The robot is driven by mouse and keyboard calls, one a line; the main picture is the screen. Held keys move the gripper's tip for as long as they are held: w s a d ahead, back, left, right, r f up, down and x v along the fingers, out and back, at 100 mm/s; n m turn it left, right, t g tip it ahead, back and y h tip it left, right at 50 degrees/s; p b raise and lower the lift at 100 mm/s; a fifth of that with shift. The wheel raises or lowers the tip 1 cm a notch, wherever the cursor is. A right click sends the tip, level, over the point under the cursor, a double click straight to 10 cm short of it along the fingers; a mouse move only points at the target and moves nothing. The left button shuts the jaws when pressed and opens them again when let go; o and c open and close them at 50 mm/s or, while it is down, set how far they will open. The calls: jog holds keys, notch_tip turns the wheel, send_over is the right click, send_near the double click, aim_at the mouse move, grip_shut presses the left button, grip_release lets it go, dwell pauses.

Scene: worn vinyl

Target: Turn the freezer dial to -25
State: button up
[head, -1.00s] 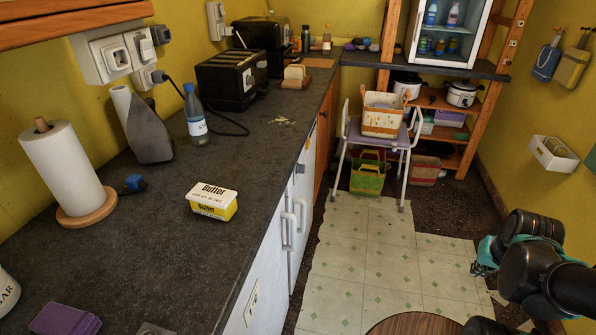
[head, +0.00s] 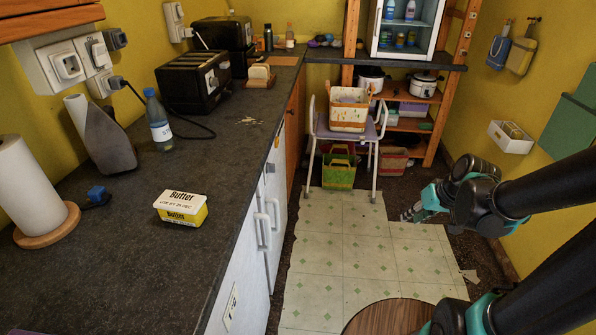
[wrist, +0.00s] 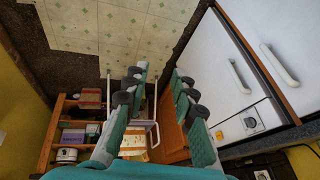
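The white freezer front (head: 240,262) stands under the dark counter, with two vertical handles. A small grey dial (head: 271,167) sits high on this front, near the counter edge. In the wrist view the dial (wrist: 250,122) is a dark round knob on a pale plate; its numbers are too small to read. My gripper (head: 412,214) is over the floor, well to the right of the freezer and apart from the dial. In the wrist view my gripper (wrist: 160,82) has its teal fingers with dark pads spread, and nothing is between them.
A chair (head: 345,130) with a basket stands at the back, before wooden shelves. A round wooden top (head: 385,318) is low in front. The counter holds butter (head: 182,208), a bottle (head: 158,122) and a toaster (head: 195,80). The tiled floor between freezer and arm is clear.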

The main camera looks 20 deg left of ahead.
jog(key=w+a+r+n+g+y, duration=0.1)
jog(key=w+a+n+y, duration=0.3)
jog(key=w+a, duration=0.6)
jog(key=n+g+y, duration=0.7)
jog(key=n+y, duration=0.3)
jog(key=n, duration=0.3)
send_near(271, 168)
jog(key=x, duration=0.7)
jog(key=shift+w+f, duration=0.3)
jog(key=shift+w, duration=0.05)
jog(key=shift+c, duration=0.6)
